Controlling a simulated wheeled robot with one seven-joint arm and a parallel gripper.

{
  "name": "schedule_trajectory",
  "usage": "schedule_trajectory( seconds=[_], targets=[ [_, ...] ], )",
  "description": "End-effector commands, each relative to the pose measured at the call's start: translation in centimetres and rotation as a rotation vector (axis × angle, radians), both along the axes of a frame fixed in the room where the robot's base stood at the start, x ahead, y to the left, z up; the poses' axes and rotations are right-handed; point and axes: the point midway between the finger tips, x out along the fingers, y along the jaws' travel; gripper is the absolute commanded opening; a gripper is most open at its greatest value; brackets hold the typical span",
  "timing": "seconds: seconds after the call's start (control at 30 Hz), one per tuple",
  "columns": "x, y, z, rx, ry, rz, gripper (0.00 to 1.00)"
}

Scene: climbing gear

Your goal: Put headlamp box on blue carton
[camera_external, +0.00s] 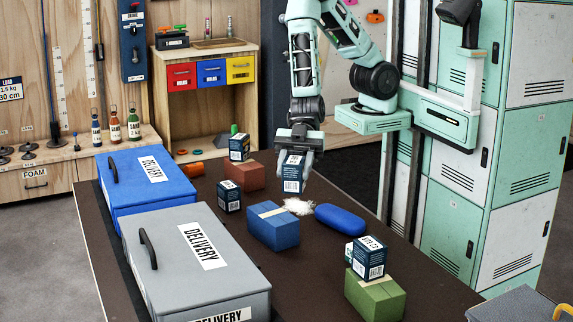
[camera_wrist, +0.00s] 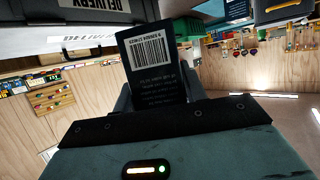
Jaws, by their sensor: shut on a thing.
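My gripper (camera_external: 296,150) points down over the table and is shut on a dark navy box (camera_external: 293,174) with a white barcode label. It appears held above the tabletop, behind and slightly right of the blue carton. In the wrist view the box (camera_wrist: 152,60) stands between the fingers, its barcode side showing; its product name is not readable, so I cannot confirm it is the headlamp box. The blue carton (camera_external: 273,232), with a tan strip across its top, sits on the table with nothing on it.
Similar dark boxes stand on the red carton (camera_external: 244,177), on the table (camera_external: 229,195) and on the green carton (camera_external: 375,297). A blue oval case (camera_external: 340,219) and white fluffy item (camera_external: 298,206) lie right of the blue carton. Blue (camera_external: 128,194) and grey (camera_external: 170,282) delivery boxes line the left.

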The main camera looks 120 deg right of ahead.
Motion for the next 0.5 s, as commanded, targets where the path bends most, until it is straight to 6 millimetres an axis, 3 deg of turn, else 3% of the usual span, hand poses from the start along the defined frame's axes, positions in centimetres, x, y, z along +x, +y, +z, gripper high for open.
schedule_trajectory(
  seconds=[0.03, 0.1, 0.2, 0.37, 0.5],
  targets=[
    [0.7, -2.0, 0.6, -0.001, 0.0, -0.038, 0.16],
    [1.4, -3.9, 1.0, -0.001, -0.001, -0.076, 0.16],
    [1.9, -5.9, 1.3, 0.0, 0.0, -0.116, 0.16],
    [2.1, -7.2, 0.6, 0.001, 0.005, -0.14, 0.16],
    [2.1, -7.2, -1.8, 0.001, 0.008, -0.141, 0.16]
  ],
)
